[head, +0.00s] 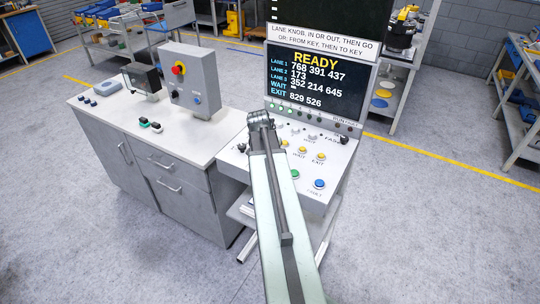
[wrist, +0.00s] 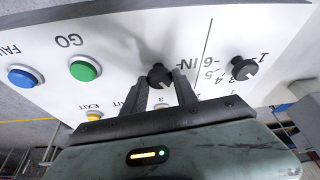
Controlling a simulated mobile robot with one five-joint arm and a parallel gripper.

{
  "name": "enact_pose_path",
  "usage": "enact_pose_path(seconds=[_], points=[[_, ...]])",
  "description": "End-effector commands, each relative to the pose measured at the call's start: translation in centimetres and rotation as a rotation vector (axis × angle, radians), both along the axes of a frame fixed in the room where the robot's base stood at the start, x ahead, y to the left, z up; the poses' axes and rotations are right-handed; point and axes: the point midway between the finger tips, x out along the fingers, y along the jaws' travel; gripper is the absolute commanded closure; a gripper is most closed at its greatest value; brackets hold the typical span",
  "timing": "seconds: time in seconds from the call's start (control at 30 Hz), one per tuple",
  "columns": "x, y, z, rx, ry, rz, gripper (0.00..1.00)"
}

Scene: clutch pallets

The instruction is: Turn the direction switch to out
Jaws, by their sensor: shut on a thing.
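The direction switch is a black knob (wrist: 158,74) on the white sloping control panel (wrist: 125,40), with the word IN printed beside it in the wrist view. My gripper (wrist: 160,84) is at this knob, its two dark fingers closed on either side of it. The fingers hide part of the knob and any lettering under them. I cannot read the knob's pointer clearly. In the head view my arm reaches over the panel (head: 313,200) and hides the knob and fingertips.
A second black knob (wrist: 244,68) with numbers around it stands close by. A green GO button (wrist: 85,68), a blue button (wrist: 25,76) and a yellow EXIT button (wrist: 94,115) are on the same panel. A screen (head: 318,83) reading READY stands behind. A white-topped cabinet (head: 130,120) adjoins at left.

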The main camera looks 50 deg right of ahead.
Motion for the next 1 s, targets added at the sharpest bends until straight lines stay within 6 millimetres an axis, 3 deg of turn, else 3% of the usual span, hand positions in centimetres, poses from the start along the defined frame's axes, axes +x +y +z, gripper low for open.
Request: enact_pose_path(seconds=[0.6, 0.63, 0.7, 1.0], points=[[0.04, 0.05, -0.01, 0.001, 0.0, -0.045, 1.0], [0.04, 0.05, -0.01, 0.001, 0.0, -0.045, 0.63], [0.04, 0.05, -0.01, 0.001, 0.0, -0.045, 0.45], [0.03, 0.04, 0.03, 0.001, 0.0, -0.044, 0.45]])
